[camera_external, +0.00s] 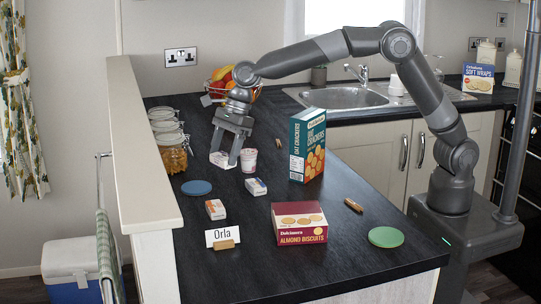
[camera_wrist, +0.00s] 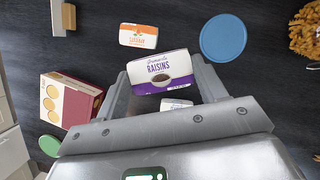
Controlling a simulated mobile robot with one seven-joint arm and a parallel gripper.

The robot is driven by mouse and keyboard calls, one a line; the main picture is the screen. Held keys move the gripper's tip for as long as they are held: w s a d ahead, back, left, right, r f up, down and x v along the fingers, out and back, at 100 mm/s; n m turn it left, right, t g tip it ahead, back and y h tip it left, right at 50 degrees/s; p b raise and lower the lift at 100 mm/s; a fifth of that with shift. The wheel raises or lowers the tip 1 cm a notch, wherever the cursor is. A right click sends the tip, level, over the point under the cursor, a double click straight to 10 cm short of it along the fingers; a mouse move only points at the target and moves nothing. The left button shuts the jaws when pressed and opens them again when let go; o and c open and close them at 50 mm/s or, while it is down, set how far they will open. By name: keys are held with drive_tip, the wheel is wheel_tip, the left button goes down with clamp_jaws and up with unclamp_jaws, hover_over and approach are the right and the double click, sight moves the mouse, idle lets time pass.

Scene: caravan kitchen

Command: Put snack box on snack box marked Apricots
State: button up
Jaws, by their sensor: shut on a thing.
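My gripper (camera_external: 232,158) is shut on a small white and purple snack box marked Raisins (camera_wrist: 162,72). The held box (camera_external: 222,160) shows pale between the fingertips in the external view, seemingly above the counter. A small white box with orange print (camera_external: 215,209) lies nearer the front; in the wrist view it is the orange-lettered box (camera_wrist: 138,36), its word too small to read surely. Another small white box (camera_external: 256,187) lies right of it; in the wrist view it (camera_wrist: 175,104) is partly hidden below the raisins box. I cannot read its label.
A yoghurt cup (camera_external: 249,160) stands close beside my gripper. The tall oat crackers box (camera_external: 307,145) is to the right, the almond biscuits box (camera_external: 299,223) in front. A blue disc (camera_external: 196,188), an Orla name card (camera_external: 223,237) and pasta jar (camera_external: 174,155) are at left.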

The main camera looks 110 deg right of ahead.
drive_tip(key=w+a+f, duration=0.1)
drive_tip(key=a, duration=0.1)
drive_tip(key=w+a+f, duration=0.1)
drive_tip(key=a+f, duration=0.1)
drive_tip(key=w+a+f, duration=0.1)
drive_tip(key=w+a, duration=0.1)
drive_tip(key=shift+f, duration=2.2)
drive_tip(key=o, duration=1)
drive_tip(key=shift+f, duration=0.1)
